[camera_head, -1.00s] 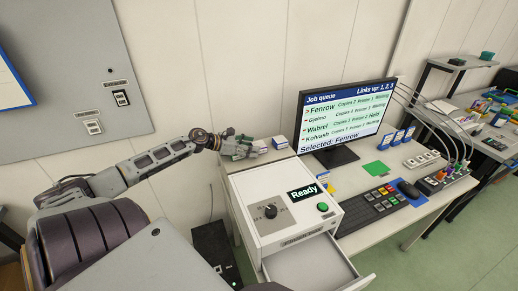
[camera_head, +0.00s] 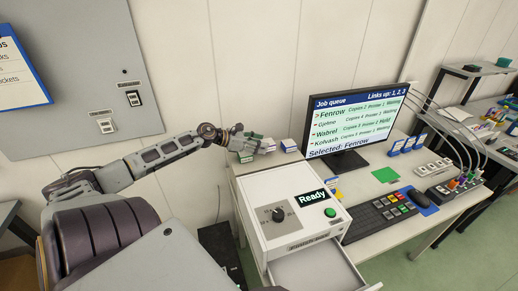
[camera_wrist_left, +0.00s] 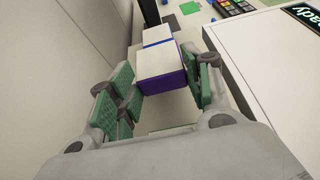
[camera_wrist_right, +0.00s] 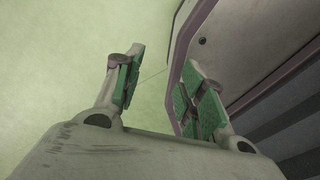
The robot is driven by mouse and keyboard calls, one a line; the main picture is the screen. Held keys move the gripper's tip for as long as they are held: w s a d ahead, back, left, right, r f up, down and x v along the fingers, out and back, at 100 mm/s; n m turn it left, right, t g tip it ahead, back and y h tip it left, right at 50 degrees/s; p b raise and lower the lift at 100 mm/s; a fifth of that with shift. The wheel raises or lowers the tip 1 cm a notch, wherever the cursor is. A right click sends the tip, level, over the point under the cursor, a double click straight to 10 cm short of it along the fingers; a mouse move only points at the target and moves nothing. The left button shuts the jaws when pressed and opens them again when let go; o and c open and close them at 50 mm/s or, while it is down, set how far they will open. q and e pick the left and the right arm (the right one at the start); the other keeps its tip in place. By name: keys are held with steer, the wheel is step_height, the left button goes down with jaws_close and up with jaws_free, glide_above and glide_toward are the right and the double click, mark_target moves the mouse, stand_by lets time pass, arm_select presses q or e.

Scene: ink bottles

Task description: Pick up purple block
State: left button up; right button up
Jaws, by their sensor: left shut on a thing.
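The purple block (camera_wrist_left: 163,84) shows in the left wrist view as a small box with a purple near side and a pale top. My left gripper (camera_wrist_left: 166,74) is shut on it, with green pads against its left and right sides. In the head view my left gripper (camera_head: 256,146) is low behind the white printer-like box, at the table's far left end; the block is hardly distinguishable there. My right gripper (camera_wrist_right: 163,62) is open and empty in the right wrist view, over the pale green floor.
A blue-and-white box (camera_wrist_left: 157,36) stands just beyond the block. The white machine (camera_head: 290,215), showing "Ready", stands close to the right of my left gripper, with an open drawer (camera_head: 318,270) below. The monitor (camera_head: 350,120) and keyboard (camera_head: 380,215) stand farther right.

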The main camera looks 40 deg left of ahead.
arm_select(q)
step_height(320, 180, up, 25)
arm_select(e)
steer(key=shift+a+r, duration=0.15)
steer(key=shift+r, duration=0.05)
stand_by(0.3)
steer(key=shift+s, duration=0.2)
steer(key=shift+s, duration=0.5)
steer(key=shift+w, duration=0.2)
